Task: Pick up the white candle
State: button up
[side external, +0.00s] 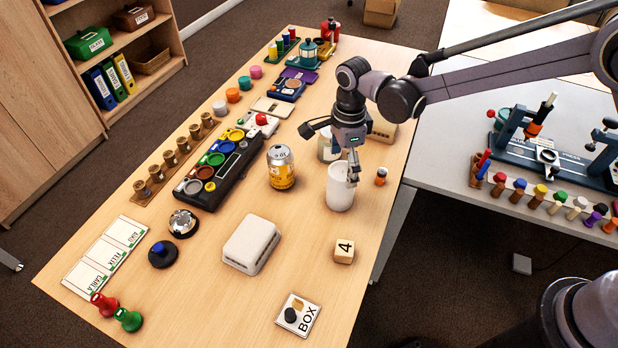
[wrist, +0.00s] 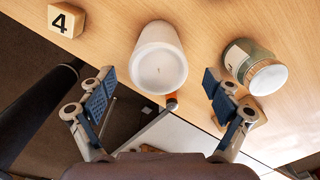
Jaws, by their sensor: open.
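The white candle (side external: 338,193) stands upright on the wooden table in the side view.
A glass jar (wrist: 256,66) stands close to the candle. A yellow can (side external: 281,168) is left of it, a small orange-banded piece (side external: 381,176) right, and a wooden 4 block (side external: 344,250) in front. A white case (side external: 251,244) lies front left. The table's right edge is near.

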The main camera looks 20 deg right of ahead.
aim_at(338, 198)
jog(key=shift+s+f, duration=0.1)
jog(key=shift+f, duration=3.5)
jog(key=c, duration=1.6)
